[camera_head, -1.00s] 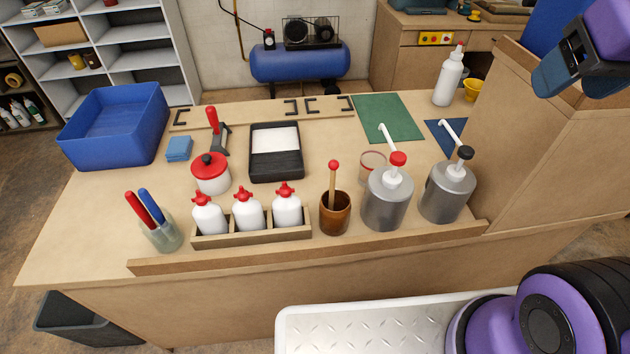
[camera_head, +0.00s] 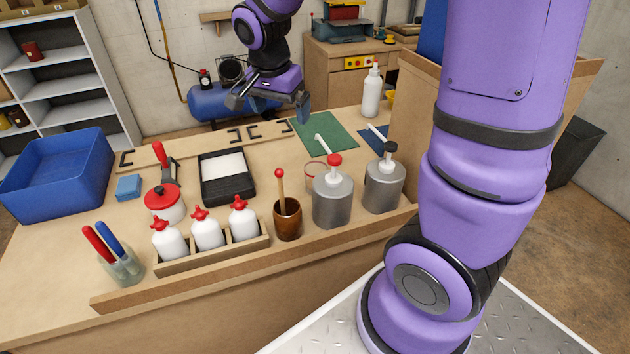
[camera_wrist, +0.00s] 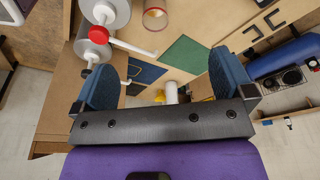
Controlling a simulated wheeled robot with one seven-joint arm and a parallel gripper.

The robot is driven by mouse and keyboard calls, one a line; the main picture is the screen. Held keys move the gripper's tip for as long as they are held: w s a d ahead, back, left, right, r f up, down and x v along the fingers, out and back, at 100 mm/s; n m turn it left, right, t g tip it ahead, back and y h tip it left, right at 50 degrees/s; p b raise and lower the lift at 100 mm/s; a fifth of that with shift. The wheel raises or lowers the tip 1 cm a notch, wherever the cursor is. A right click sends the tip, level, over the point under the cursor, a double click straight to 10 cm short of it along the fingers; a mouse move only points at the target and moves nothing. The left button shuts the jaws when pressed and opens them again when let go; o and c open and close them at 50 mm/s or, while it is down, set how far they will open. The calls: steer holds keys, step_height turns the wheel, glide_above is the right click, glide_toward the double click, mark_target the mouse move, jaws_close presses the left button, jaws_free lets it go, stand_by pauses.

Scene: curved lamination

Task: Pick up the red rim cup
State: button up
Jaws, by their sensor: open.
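The red rim cup (camera_head: 312,175) stands on the workbench behind the left metal pump can, which hides part of it. In the wrist view the cup (camera_wrist: 154,16) is at the top edge, partly cut off, with its open mouth showing. My gripper (camera_head: 270,103) is above the back of the bench, up and left of the cup in the head view, apart from everything. Its two blue-padded fingers (camera_wrist: 163,80) are wide open with nothing between them held.
Two metal pump cans (camera_head: 332,203) (camera_head: 384,186) stand close to the cup. A wooden pot with a red-tipped stick (camera_head: 287,222) is at front left. A black tray (camera_head: 226,190) lies left; a green mat (camera_head: 325,137) lies behind. A tall wooden panel (camera_head: 408,115) bounds the right.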

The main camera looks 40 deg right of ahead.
mark_target(315, 171)
steer(key=w+f+m+g, duration=0.1)
steer(key=w+f+m, duration=0.1)
steer(key=f, duration=0.6)
steer(key=w+f+m+h, duration=0.1)
steer(key=w+f+m, duration=0.2)
steer(key=f, duration=0.5)
steer(key=w+f+m+g+h, duration=0.1)
steer(key=w+f+m, duration=0.1)
steer(key=f, duration=0.6)
steer(key=shift+w+a+m+g, duration=0.25)
steer(key=shift+w+m+g, duration=0.05)
steer(key=shift+m, duration=0.5)
steer(key=shift+d+f, duration=0.15)
steer(key=s+d, duration=0.1)
steer(key=d, duration=0.2)
steer(key=s+d, duration=0.1)
steer(key=d, duration=0.3)
steer(key=s+d, duration=0.1)
steer(key=d, duration=0.3)
steer(key=shift+s, duration=0.4)
steer(key=shift+s+d+f, duration=0.1)
steer(key=shift+d+f, duration=0.05)
steer(key=shift+f, duration=0.05)
steer(key=shift+d+f, duration=0.1)
steer(key=shift+f, duration=0.25)
steer(key=c, duration=1.1)
steer(key=shift+r, duration=0.1)
